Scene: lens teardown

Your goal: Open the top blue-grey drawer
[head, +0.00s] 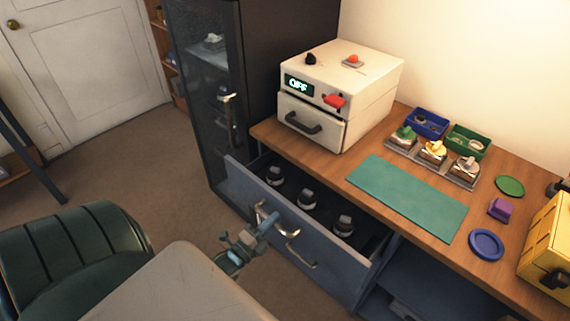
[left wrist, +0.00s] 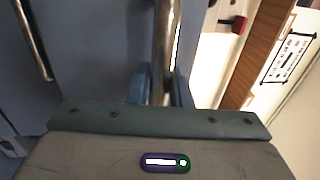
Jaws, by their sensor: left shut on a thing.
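The top blue-grey drawer (head: 330,248) under the wooden counter is pulled out, and its inside shows. Several dark, round, lens-like parts (head: 308,198) stand in a row in it. My left gripper (head: 266,222) is at the drawer front, shut on its metal bar handle (head: 289,232). In the left wrist view the handle (left wrist: 167,35) runs between the two fingers of the gripper (left wrist: 160,88). The drawer front (left wrist: 100,50) fills much of that view. My right gripper is in neither view.
A cream box with an OFF display (head: 340,85) stands on the counter. A green mat (head: 408,198), small bins (head: 430,122) and a yellow case (head: 548,245) lie to its right. A dark glass-door cabinet (head: 215,100) stands left of the drawer. A green chair (head: 70,255) is at lower left.

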